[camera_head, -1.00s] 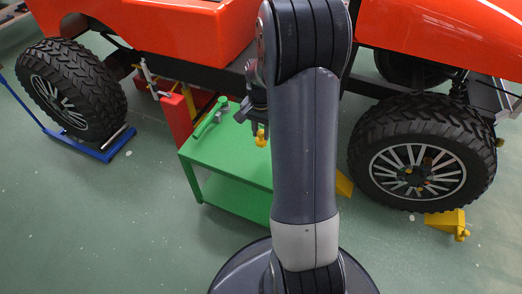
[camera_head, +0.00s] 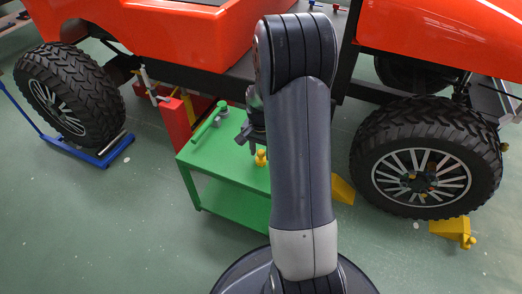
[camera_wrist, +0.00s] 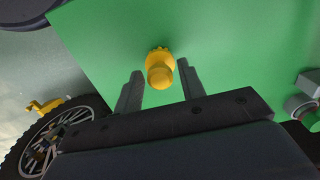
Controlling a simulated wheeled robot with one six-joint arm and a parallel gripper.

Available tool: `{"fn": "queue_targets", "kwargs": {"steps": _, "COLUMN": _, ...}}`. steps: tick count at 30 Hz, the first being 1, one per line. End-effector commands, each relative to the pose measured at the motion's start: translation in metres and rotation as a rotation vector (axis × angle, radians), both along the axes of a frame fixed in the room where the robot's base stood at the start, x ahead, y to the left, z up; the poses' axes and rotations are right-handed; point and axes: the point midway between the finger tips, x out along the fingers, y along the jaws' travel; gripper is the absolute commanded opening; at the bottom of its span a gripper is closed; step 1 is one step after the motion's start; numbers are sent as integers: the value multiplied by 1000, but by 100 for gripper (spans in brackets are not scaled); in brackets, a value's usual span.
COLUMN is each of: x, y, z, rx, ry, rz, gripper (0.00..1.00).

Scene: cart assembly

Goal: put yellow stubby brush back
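The yellow stubby brush (camera_head: 261,158) stands on the green table (camera_head: 230,168), close to my arm in the head view. In the wrist view the brush (camera_wrist: 160,72) shows end-on, its rounded knob toward the camera. My gripper (camera_wrist: 161,66) has its two dark fingers apart, one on each side of the brush, with green gaps showing between fingers and brush. In the head view my gripper (camera_head: 252,138) is just above the brush, partly hidden by my arm. The brush's lower end is hidden from the wrist camera.
A green cylindrical tool (camera_head: 208,123) lies on the table to the left. A red stand (camera_head: 175,122) is beside the table. A vehicle wheel (camera_head: 425,165) and a yellow chock (camera_head: 452,231) are on the right. Open floor lies to the left.

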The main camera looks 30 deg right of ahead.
Motion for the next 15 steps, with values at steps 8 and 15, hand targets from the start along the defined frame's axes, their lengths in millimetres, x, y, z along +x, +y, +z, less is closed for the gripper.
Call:
{"fn": "queue_targets", "kwargs": {"steps": 8, "x": 0, "y": 0, "z": 0, "rx": 0, "ry": 0, "rz": 0, "gripper": 45}}
{"fn": "queue_targets", "kwargs": {"steps": 15, "x": 1, "y": 0, "z": 23, "rx": -1, "ry": -2, "rz": 0, "gripper": 45}}
